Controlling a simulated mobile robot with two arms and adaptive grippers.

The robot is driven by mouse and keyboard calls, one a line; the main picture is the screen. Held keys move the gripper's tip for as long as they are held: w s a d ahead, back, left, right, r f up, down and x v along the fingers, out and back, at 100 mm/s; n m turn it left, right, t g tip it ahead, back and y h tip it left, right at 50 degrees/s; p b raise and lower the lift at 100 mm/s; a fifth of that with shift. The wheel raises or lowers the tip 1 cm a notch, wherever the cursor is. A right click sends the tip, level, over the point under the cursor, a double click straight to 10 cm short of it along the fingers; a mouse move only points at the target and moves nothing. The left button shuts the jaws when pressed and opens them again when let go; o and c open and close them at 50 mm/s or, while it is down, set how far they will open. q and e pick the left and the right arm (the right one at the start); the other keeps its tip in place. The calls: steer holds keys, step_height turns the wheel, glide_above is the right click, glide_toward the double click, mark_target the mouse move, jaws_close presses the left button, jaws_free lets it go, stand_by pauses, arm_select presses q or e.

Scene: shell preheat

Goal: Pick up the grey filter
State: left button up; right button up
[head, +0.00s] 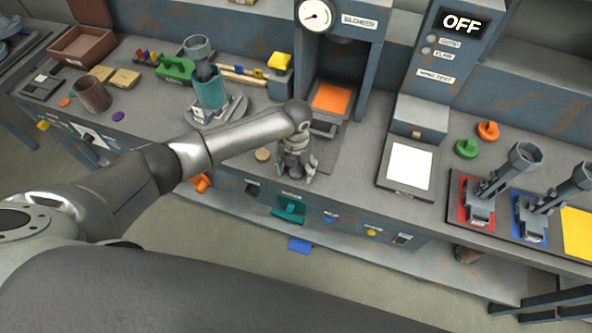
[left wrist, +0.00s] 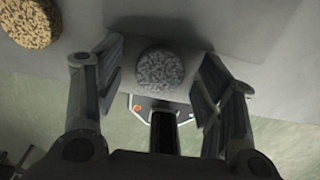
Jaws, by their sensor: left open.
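The grey filter (left wrist: 160,68) is a round, speckled disc on the grey worktop near its front edge, seen in the left wrist view. My left gripper (head: 295,177) is open, pointing down over the front of the bench. In the left wrist view its fingers stand on either side of the grey filter, with gaps between; I cannot tell how high they are above it. In the head view the grey filter is hidden by the gripper. My right gripper is not in view.
A tan filter (left wrist: 30,22) lies left of the grey one and also shows in the head view (head: 262,154). Behind the gripper stands a blue-grey press (head: 362,70) with an orange pad (head: 332,98). A white-topped plate (head: 408,168) lies to the right.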

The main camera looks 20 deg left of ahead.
arm_select(q)
steer(key=c, duration=0.9)
steer(key=shift+o, duration=0.2)
steer(key=shift+r, duration=0.15)
